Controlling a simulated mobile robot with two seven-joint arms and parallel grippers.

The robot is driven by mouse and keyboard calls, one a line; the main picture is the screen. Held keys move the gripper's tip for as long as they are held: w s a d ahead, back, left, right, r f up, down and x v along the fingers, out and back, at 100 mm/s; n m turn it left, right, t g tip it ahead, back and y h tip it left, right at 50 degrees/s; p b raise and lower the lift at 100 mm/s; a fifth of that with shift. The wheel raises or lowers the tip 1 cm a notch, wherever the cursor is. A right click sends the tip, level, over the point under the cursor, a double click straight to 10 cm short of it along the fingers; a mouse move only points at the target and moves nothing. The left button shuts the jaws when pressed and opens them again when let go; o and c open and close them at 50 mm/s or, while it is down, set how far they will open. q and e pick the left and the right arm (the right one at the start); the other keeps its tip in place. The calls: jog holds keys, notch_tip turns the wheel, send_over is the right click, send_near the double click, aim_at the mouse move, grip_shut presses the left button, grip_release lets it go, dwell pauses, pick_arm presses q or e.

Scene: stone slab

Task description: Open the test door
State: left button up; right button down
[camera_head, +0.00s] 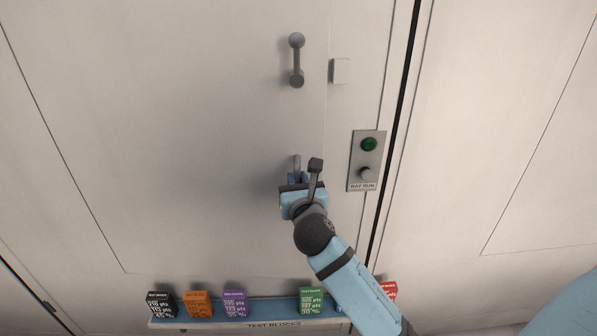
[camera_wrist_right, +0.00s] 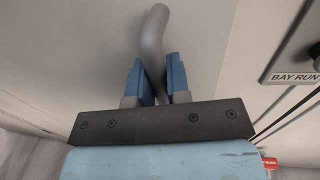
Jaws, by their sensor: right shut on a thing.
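The test door (camera_head: 200,110) is a large pale panel, and it looks flush with its surround. A grey curved handle (camera_wrist_right: 153,35) stands out from it and runs down between my right gripper's fingers in the right wrist view. My right gripper (camera_head: 297,178) is shut on this handle; its top end (camera_head: 297,160) shows just above the fingers in the head view. The lower part of the handle is hidden by the gripper. A second grey bar handle (camera_head: 296,62) is higher on the door, apart from the gripper. My left gripper is not in view.
A panel marked BAY RUN (camera_head: 354,160), with a green button (camera_head: 369,144) and a dark knob, is right of the gripper. A white block (camera_head: 340,70) is beside the upper handle. Below, a blue ledge (camera_head: 270,311) marked TEST BLOCKS holds several coloured blocks, partly behind my right arm.

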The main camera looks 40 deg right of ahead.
pick_arm(q)
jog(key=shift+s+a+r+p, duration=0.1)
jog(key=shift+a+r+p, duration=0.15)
jog(key=shift+p, duration=0.55)
pick_arm(e)
jog(key=s+a+h, duration=0.1)
jog(key=s+a, duration=0.6)
jog(key=s, duration=0.1)
jog(key=shift+a+m+g, duration=0.3)
jog(key=shift+a+m, duration=0.1)
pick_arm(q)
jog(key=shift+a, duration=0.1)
pick_arm(e)
jog(key=c, duration=1.1)
grip_release()
pick_arm(q)
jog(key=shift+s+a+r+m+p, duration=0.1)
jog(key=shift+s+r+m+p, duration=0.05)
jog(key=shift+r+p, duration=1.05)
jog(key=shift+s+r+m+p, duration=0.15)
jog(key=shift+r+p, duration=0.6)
jog(key=shift+p, duration=0.85)
pick_arm(e)
notch_tip(320, 180, up, 20)
